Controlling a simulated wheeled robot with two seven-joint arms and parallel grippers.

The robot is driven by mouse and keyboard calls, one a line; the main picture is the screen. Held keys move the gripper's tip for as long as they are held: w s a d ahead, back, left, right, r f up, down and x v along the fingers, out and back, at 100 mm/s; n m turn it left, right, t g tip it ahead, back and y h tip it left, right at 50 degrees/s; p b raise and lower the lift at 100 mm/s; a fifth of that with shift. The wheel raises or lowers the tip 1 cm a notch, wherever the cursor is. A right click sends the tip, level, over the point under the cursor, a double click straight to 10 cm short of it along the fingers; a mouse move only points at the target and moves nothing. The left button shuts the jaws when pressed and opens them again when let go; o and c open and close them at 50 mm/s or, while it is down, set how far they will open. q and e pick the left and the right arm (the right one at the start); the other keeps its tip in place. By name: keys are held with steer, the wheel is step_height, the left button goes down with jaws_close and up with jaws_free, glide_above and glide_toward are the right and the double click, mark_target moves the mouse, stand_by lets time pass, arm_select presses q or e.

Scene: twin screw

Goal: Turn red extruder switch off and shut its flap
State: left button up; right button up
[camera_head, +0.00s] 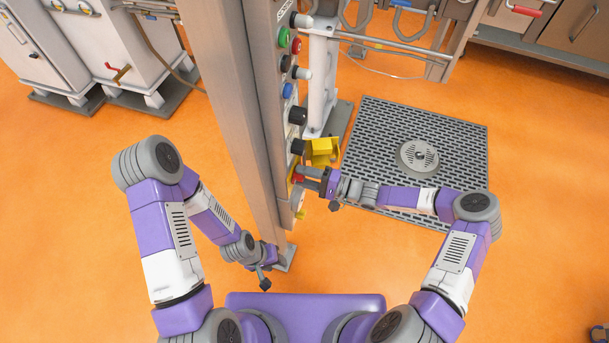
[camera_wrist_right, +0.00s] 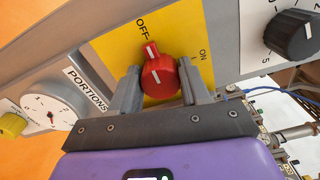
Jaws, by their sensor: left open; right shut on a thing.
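The red extruder switch (camera_wrist_right: 160,76) sits on a yellow plate (camera_wrist_right: 103,45) marked OFF and ON in the right wrist view. Its white pointer line is turned up toward the OFF mark. My right gripper (camera_wrist_right: 163,92) is shut on the switch, one finger on each side. In the head view my right gripper (camera_head: 308,178) reaches the low part of the control panel from the right. A yellow flap-like part (camera_head: 322,149) stands out from the panel just above it. My left gripper (camera_head: 265,272) is open and empty, low at the left of the column, near its foot.
A tall grey column (camera_head: 232,80) carries the panel with several knobs and buttons. A black knob (camera_wrist_right: 292,36) and a PORTIONS dial (camera_wrist_right: 52,113) flank the switch. A dark floor grate (camera_head: 460,150) lies right of the panel.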

stand_by(0.3)
steer(key=o, duration=1)
steer(key=shift+d, duration=0.15)
steer(key=p+v, duration=0.1)
steer(key=v, duration=0.6)
steer(key=shift+d, duration=0.15)
steer(key=shift+s, duration=0.1)
